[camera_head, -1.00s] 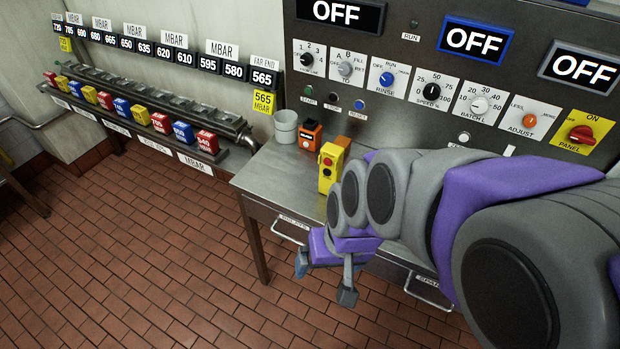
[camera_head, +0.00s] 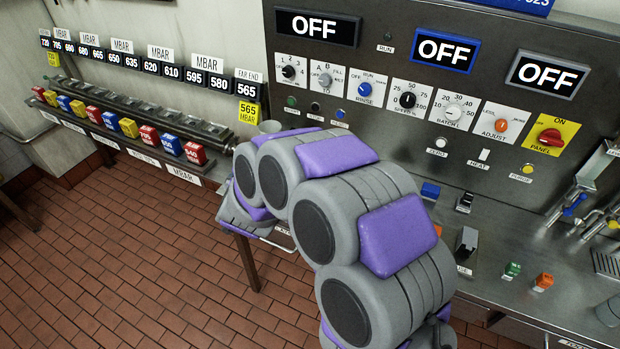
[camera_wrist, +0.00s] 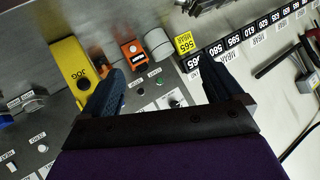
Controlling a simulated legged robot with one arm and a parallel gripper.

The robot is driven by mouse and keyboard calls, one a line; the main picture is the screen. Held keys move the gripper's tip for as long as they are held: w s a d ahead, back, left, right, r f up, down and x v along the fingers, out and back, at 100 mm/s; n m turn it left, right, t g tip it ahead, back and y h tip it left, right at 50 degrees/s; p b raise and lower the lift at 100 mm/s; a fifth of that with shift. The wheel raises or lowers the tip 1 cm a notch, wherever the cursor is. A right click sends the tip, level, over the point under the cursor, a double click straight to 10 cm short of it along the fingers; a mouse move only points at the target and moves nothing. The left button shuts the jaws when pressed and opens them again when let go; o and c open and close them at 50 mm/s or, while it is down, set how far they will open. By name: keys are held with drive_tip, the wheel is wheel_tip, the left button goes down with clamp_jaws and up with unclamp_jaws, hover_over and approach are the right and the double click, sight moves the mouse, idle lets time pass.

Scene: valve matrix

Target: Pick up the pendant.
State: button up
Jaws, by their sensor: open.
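The yellow pendant (camera_wrist: 70,62), with a dark round button and the word JOG on it, shows in the upper left of the wrist view. My gripper (camera_wrist: 162,68) is open there, with nothing between its two dark fingers. The left finger is close beside the pendant's lower right in the picture; I cannot tell whether they touch. In the head view my arm hides the pendant and the gripper's fingers.
An orange device (camera_wrist: 135,53) and a grey cup (camera_wrist: 158,44) stand right of the pendant in the wrist view. The control panel (camera_head: 400,125) rises behind the bench. A valve rack (camera_head: 140,115) is at left.

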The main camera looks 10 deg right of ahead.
drive_tip(key=s+d+f+m+t+h+p, duration=0.1)
drive_tip(key=s+d+f+m+t+h, duration=0.15)
drive_tip(key=d+h, duration=0.7)
drive_tip(key=w+d+h+b, duration=0.1)
drive_tip(key=w+d+b, duration=0.1)
drive_tip(key=w+d, duration=0.8)
drive_tip(key=shift+w+d+f+h+b, duration=0.25)
drive_tip(key=shift+w+h+b, duration=0.1)
drive_tip(key=shift+w, duration=0.95)
